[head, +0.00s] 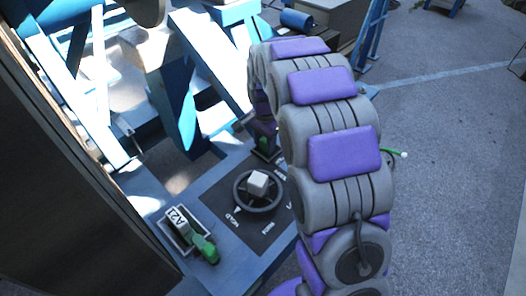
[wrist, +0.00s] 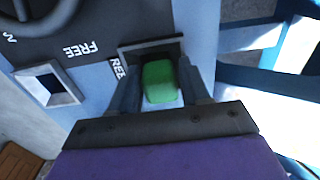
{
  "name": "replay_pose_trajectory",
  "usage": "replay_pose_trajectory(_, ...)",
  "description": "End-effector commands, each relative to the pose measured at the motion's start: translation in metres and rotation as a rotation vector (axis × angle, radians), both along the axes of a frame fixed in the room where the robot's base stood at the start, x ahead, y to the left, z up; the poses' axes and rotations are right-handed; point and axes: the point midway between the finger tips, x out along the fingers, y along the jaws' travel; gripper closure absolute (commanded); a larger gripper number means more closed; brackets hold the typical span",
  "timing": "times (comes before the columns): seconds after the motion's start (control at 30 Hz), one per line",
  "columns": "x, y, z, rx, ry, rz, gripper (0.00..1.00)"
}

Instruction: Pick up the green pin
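The green pin (wrist: 158,82) stands in a dark-framed holder (wrist: 152,47) beside a label that reads partly "REE" in the wrist view. My gripper (wrist: 160,85) has one finger on each side of the pin, very close to it. I cannot tell whether the fingers press on it. In the head view a small part of the pin (head: 264,142) shows beside my arm, which hides most of my gripper.
A dark dial plate with a handwheel (head: 258,190) is on the blue bench. A tray marked A21 (head: 177,218) holds another green piece (head: 204,248). A square socket (wrist: 47,85) is beside the dial plate. Blue frame posts (head: 172,100) stand behind. Open floor (head: 455,130) lies right.

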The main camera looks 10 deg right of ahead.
Motion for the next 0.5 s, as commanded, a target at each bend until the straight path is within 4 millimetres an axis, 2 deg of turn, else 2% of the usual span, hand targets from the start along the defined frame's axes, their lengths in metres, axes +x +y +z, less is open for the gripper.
replay_pose_trajectory(0.03,0.0000,-0.0027,0.0001,0.002,0.000,-0.003,0.59)
replay_pose_trajectory(0.4,0.0003,0.0040,0.0000,-0.004,-0.001,-0.001,0.94)
replay_pose_trajectory(0.5,0.0002,0.0055,0.0001,-0.005,0.000,-0.001,1.00)
